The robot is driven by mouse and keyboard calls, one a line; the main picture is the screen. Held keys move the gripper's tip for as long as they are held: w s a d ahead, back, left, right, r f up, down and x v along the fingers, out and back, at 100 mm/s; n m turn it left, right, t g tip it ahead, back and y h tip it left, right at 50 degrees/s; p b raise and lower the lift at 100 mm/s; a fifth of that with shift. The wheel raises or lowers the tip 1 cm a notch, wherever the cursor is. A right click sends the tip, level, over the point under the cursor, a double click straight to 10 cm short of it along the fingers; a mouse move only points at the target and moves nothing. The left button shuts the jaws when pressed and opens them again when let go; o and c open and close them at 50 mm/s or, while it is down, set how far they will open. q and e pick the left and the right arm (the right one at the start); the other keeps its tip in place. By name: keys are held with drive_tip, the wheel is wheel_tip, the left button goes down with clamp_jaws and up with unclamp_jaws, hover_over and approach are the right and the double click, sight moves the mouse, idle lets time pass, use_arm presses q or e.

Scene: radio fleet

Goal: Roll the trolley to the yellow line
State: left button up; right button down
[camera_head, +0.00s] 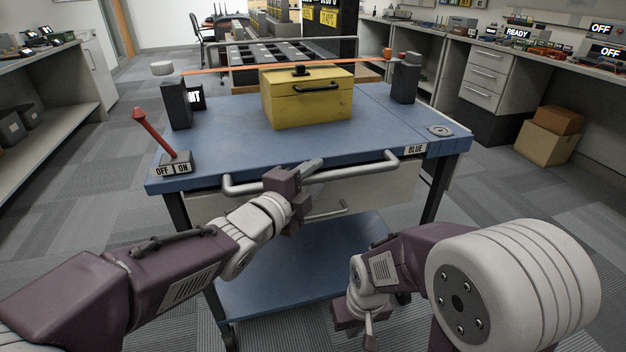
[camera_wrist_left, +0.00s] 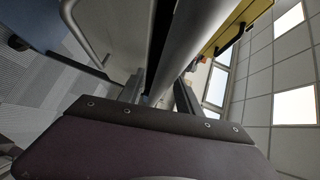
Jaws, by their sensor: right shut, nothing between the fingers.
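The blue trolley (camera_head: 230,132) stands in front of me, with a silver push handle (camera_head: 377,166) along its near side. My left gripper (camera_head: 307,178) is at the middle of this handle. In the left wrist view the handle bar (camera_wrist_left: 192,45) runs between the two fingers (camera_wrist_left: 160,92), which stand apart; whether they press on it I cannot tell. My right gripper (camera_head: 369,328) is shut and empty, low in front of the trolley's lower shelf (camera_head: 285,275). No yellow line is visible on the floor.
A yellow toolbox (camera_head: 308,98) sits on the trolley top. A red lever (camera_head: 155,135) with an OFF/ON plate stands at its left corner. Cardboard boxes (camera_head: 548,145) stand on the right floor, below benches. Carpet is open at left; a dark rack (camera_head: 275,60) stands behind.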

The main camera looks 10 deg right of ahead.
use_arm(q)
clamp_jaws()
idle(1.3)
